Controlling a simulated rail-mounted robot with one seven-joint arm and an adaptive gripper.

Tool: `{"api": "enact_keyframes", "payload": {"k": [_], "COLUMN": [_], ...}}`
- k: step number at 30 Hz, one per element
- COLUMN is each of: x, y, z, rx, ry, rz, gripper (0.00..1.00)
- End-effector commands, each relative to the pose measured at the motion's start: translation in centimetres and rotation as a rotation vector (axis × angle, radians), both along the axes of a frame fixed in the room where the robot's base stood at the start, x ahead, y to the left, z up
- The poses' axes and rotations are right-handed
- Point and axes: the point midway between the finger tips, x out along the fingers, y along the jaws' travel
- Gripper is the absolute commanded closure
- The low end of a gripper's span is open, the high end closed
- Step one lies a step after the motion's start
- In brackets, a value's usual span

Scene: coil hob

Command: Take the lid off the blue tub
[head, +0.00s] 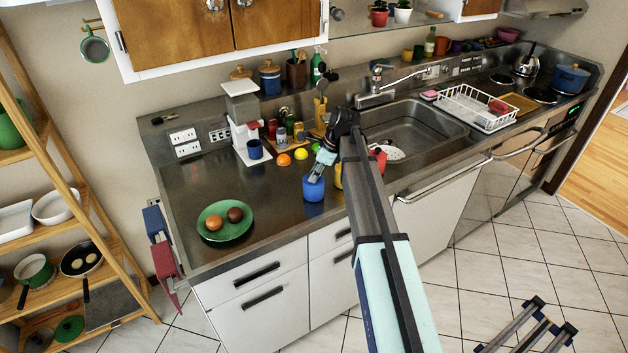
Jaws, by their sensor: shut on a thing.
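The blue tub (314,190) stands upright near the front edge of the steel counter, left of the sink. My gripper (317,172) reaches down over it from the upper right, its fingers pale blue and dark. It is shut on the tub's lid at the top of the tub. The fingers hide most of the lid, and I cannot tell whether the lid still touches the rim.
A green plate (226,232) with two round foods lies to the left. An orange (284,160), other fruit and a white coffee machine (245,125) stand behind. A yellow item and a red item stand right of the tub, partly behind my arm. The sink (420,130) lies further right.

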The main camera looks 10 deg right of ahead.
Motion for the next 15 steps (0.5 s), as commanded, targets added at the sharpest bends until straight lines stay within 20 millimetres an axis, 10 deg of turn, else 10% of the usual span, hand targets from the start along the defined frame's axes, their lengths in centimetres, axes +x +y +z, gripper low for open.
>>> {"api": "enact_keyframes", "payload": {"k": [15], "x": [-0.5], "y": [0.0], "z": [0.2], "rx": [-0.007], "ry": [0.016], "rz": [0.004], "gripper": [1.0]}}
